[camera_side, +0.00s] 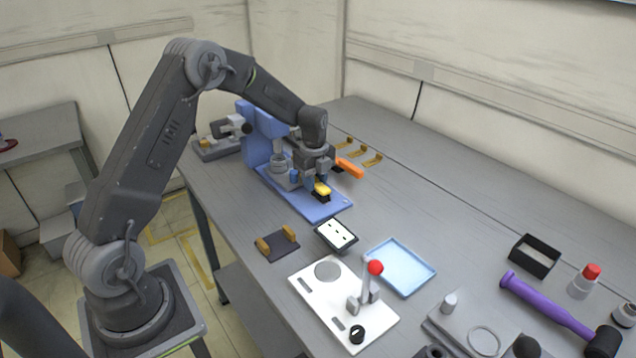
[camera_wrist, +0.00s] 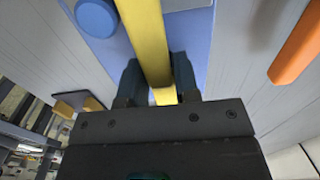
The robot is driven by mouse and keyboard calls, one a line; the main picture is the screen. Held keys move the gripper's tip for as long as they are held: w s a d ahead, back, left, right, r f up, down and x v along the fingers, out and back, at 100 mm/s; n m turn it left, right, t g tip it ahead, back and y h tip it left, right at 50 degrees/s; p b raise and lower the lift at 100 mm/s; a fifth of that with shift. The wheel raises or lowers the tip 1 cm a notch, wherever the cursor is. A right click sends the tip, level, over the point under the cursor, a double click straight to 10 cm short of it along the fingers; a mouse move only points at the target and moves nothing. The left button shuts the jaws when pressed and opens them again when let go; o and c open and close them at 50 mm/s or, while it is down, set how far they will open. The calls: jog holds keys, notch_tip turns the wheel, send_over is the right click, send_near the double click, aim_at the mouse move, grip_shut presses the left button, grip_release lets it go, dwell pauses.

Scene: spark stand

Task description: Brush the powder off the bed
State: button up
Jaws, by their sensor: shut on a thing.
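My gripper (camera_side: 318,178) is shut on a brush with a yellow handle (camera_side: 321,187) and a dark lower part. The brush is over the front part of the blue stand's flat base (camera_side: 325,208); I cannot tell whether its bristles touch. In the wrist view the yellow handle (camera_wrist: 150,40) runs between the two dark fingers (camera_wrist: 158,85), with the blue surface (camera_wrist: 200,35) below it. The stand's blue column (camera_side: 262,132) rises behind my gripper. No powder can be made out, and the bristles are hidden in the wrist view.
An orange-handled tool (camera_side: 349,168) lies just right of my gripper, near brass hooks (camera_side: 372,160). A dark holder with brass ends (camera_side: 277,246), a black-framed plate (camera_side: 336,236), a light blue tray (camera_side: 420,266) and a white panel with a red-knobbed lever (camera_side: 375,268) stand in front.

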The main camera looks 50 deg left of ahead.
aim_at(325, 189)
jog(key=shift+a+f, duration=0.2)
jog(key=shift+a, duration=2.4)
jog(key=shift+d, duration=0.1)
jog(key=shift+d+r, duration=0.1)
jog(key=shift+d, duration=0.05)
jog(key=shift+d+r, duration=0.2)
jog(key=shift+d, duration=2.75)
jog(key=shift+d+f, duration=0.1)
jog(key=shift+d, duration=1.5)
jog(key=shift+r, duration=3)
